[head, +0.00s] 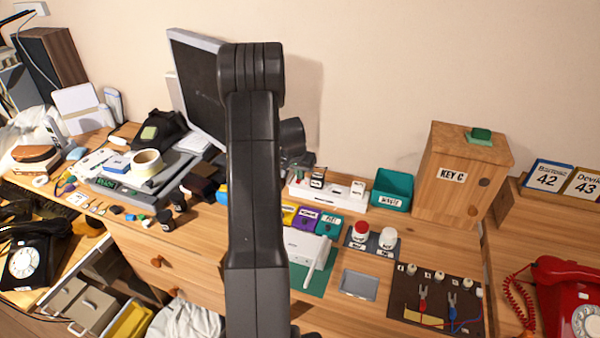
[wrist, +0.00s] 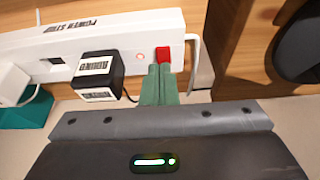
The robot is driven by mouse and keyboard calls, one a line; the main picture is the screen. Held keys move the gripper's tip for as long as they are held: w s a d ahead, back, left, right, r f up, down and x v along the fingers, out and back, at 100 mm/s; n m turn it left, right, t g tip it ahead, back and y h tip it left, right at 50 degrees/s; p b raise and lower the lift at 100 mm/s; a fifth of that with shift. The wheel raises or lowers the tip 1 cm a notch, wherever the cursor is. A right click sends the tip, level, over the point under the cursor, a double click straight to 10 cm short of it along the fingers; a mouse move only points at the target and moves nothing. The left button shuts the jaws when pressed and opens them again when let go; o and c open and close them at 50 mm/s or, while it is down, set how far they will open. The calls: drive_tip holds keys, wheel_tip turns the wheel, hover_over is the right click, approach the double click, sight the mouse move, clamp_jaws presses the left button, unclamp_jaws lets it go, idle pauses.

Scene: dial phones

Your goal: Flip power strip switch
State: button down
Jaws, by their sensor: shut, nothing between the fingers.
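The white power strip (wrist: 200,22) runs across the top of the wrist view and is labelled "POWER STRIP". Its red switch (wrist: 163,52) is near the strip's right end, beside a small round mark. My gripper (wrist: 160,68) has green fingers, shut together and empty. Their tips are at the switch's lower edge in the picture; I cannot tell whether they touch it. In the head view the power strip (head: 338,197) stands at the back of the desk, partly hidden by my arm. The fingers are not clear there.
A black adapter (wrist: 97,78) is plugged in left of the switch, with a white plug (wrist: 18,85) farther left. A teal bin (head: 392,189) stands beside the strip. A monitor (head: 198,85) and wooden "KEY C" box (head: 455,195) stand nearby.

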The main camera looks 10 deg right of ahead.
drive_tip(key=shift+d+r+p, duration=0.1)
drive_tip(key=shift+p, duration=0.3)
drive_tip(key=shift+w+f, duration=0.1)
drive_tip(key=shift+f, duration=0.15)
drive_tip(key=shift+s+a+b, duration=0.5)
drive_tip(key=shift+s+b, duration=0.2)
drive_tip(key=shift+s, duration=0.05)
drive_tip(key=r+p, duration=0.1)
drive_tip(key=r, duration=0.1)
drive_tip(key=r+p, duration=0.1)
drive_tip(key=r, duration=0.2)
drive_tip(key=shift+s+a, duration=0.1)
drive_tip(key=shift+s, duration=0.1)
drive_tip(key=b+v, duration=0.1)
drive_tip(key=v, duration=0.8)
drive_tip(key=shift+s+a, duration=0.15)
